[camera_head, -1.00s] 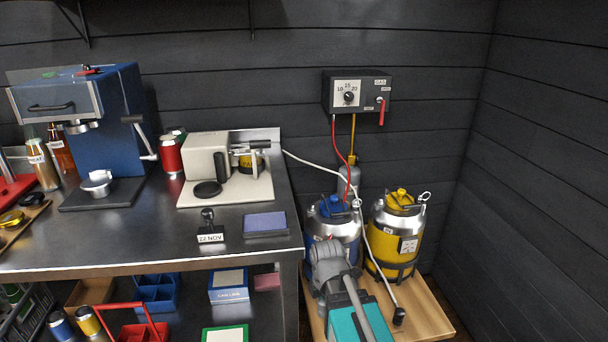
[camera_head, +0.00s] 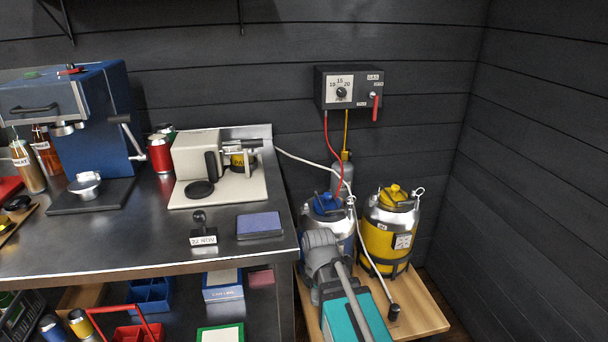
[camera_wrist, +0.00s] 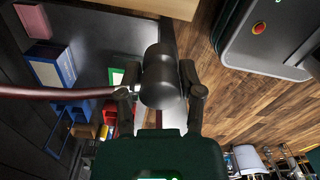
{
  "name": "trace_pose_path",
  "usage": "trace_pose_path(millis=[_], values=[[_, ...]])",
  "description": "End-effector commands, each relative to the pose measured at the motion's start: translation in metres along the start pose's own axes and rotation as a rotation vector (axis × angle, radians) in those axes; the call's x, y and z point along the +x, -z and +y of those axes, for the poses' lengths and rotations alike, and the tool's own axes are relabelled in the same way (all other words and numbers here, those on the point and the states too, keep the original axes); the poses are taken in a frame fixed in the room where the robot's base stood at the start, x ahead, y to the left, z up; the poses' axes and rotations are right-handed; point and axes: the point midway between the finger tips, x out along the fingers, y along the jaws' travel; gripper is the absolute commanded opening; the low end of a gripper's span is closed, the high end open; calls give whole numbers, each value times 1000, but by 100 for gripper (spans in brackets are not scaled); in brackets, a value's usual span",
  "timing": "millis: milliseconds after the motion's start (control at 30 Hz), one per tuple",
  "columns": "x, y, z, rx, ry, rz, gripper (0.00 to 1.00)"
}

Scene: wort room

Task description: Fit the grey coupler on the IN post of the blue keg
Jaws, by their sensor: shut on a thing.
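The blue keg (camera_head: 340,218) stands on a low wooden platform at the right, partly hidden behind my arm. Its top has a blue lid (camera_head: 328,204); I cannot make out the IN post. My gripper (camera_wrist: 160,92) is shut on a dark grey cylindrical piece, the grey coupler (camera_wrist: 158,72), in the wrist view. A dark red hose (camera_wrist: 60,92) runs left from it. In the head view my arm is in front of the blue keg and hides my fingers and the coupler. I cannot tell how far the coupler is from the post.
A yellow keg (camera_head: 390,230) stands right of the blue one. A white hose ends in a black coupler (camera_head: 394,309) on the wooden platform (camera_head: 425,312). A gas box (camera_head: 349,88) with a red hose (camera_head: 328,150) hangs on the wall. The steel bench (camera_head: 120,240) is left.

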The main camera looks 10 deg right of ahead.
Motion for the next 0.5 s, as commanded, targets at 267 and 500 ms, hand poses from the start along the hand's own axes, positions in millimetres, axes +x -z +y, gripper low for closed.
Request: trace_pose_path(millis=[267,500], values=[[-44,-13,44,0,0,0,1],[-83,-27,87,-1,1,0,1]])
